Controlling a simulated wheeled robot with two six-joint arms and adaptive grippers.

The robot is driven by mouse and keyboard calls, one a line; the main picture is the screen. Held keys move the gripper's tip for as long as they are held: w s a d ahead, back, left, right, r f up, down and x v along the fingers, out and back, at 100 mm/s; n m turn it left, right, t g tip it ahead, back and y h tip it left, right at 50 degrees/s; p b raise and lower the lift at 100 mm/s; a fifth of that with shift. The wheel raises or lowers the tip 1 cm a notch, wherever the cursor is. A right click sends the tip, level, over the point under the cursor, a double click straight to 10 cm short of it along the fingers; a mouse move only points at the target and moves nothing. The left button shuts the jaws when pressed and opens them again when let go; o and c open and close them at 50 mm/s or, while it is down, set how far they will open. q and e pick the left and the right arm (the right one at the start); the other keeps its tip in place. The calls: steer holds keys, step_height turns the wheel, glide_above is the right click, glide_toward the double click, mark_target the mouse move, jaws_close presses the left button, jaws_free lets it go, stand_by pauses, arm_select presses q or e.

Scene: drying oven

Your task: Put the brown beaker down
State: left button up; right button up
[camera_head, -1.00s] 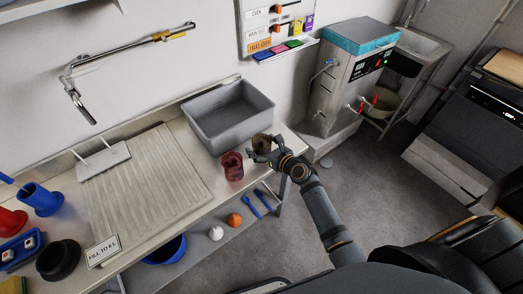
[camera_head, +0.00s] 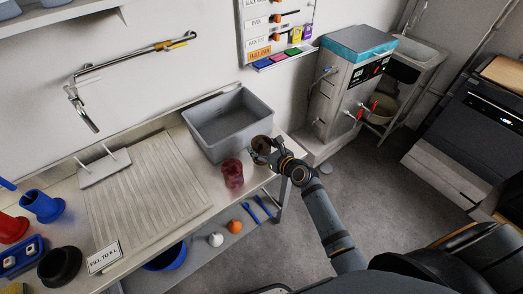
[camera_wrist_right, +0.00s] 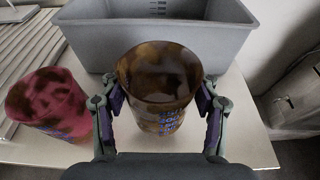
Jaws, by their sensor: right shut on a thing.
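The brown beaker (camera_wrist_right: 158,85) is mottled, with printed blue lettering, and stands upright between the fingers of my right gripper (camera_wrist_right: 159,112). The gripper is shut on it from both sides. In the head view my right gripper (camera_head: 264,152) holds the brown beaker (camera_head: 261,143) at the right end of the bench, just in front of the grey bin. I cannot tell whether the beaker's base touches the bench top. My left gripper is not in view.
A red mottled beaker (camera_head: 232,173) stands close by on the left; it also shows in the wrist view (camera_wrist_right: 50,100). The grey bin (camera_head: 229,125) is right behind. The bench (camera_head: 206,176) ends just to the right. A ribbed drainboard (camera_head: 150,190) lies further left.

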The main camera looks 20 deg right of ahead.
steer(key=s+a+r+p, duration=0.1)
steer(key=s+a+r, duration=0.2)
steer(key=s+r, duration=0.7)
steer(key=s, duration=0.3)
steer(key=shift+s+a, duration=0.3)
steer(key=shift+a, duration=0.1)
